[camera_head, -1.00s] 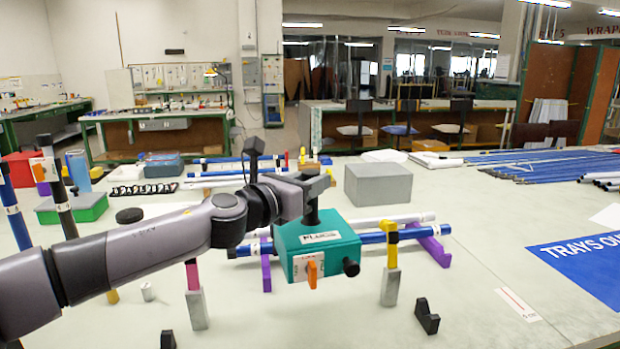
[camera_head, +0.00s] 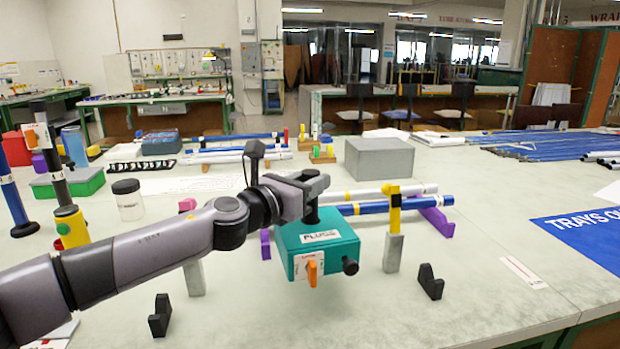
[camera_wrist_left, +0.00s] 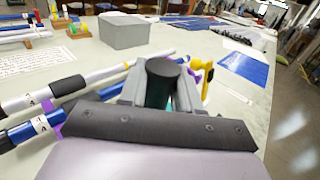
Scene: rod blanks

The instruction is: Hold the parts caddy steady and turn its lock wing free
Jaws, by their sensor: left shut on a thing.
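The parts caddy (camera_head: 300,262) is a teal box labelled PLUGS, seen in the head view at centre, apparently held above the bench with a soft shadow below it. Its orange lock wing (camera_head: 312,271) stands upright on the front face. A black knob (camera_head: 350,266) sticks out at the front right. My left gripper (camera_head: 311,203) is shut on the black post on top of the caddy. The left wrist view shows the post's round black cap (camera_wrist_left: 165,67) between the fingers, with a little teal below. My right gripper is not in view.
Blue and white rods lie on purple supports (camera_head: 436,221) behind the caddy. A grey stand with a yellow clip (camera_head: 393,250) is close on its right. Black V-blocks (camera_head: 430,282) (camera_head: 160,316) stand nearer the front. A grey box (camera_head: 379,159) is behind.

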